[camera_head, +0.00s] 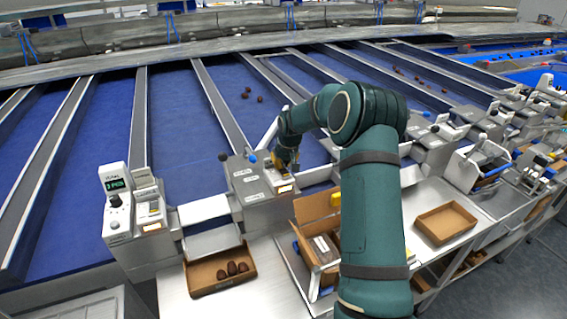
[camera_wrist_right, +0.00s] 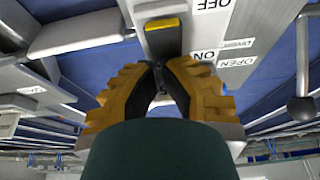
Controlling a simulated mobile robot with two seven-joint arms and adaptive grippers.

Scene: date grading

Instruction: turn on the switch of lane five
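My right gripper (camera_head: 287,163) is at the top of a grey lane control box (camera_head: 250,191) in the head view. In the right wrist view its two ochre, ridged fingers (camera_wrist_right: 160,72) come together at the tips, with no object clearly held. Just beyond the tips is a dark switch (camera_wrist_right: 163,42) with a yellow end (camera_wrist_right: 163,23). The OFF label (camera_wrist_right: 211,5) is near the yellow end, and the ON label (camera_wrist_right: 204,55) is beside the fingertips. Whether the tips touch the switch is unclear. The lane number is unreadable. My left gripper is not visible.
A lever with a dark ball knob (camera_wrist_right: 302,110) stands right of the fingers. A cardboard tray with dates (camera_head: 207,276), an open carton (camera_head: 318,209) and an empty tray (camera_head: 446,222) sit nearby. Blue lanes (camera_head: 173,120) with metal dividers lie behind.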

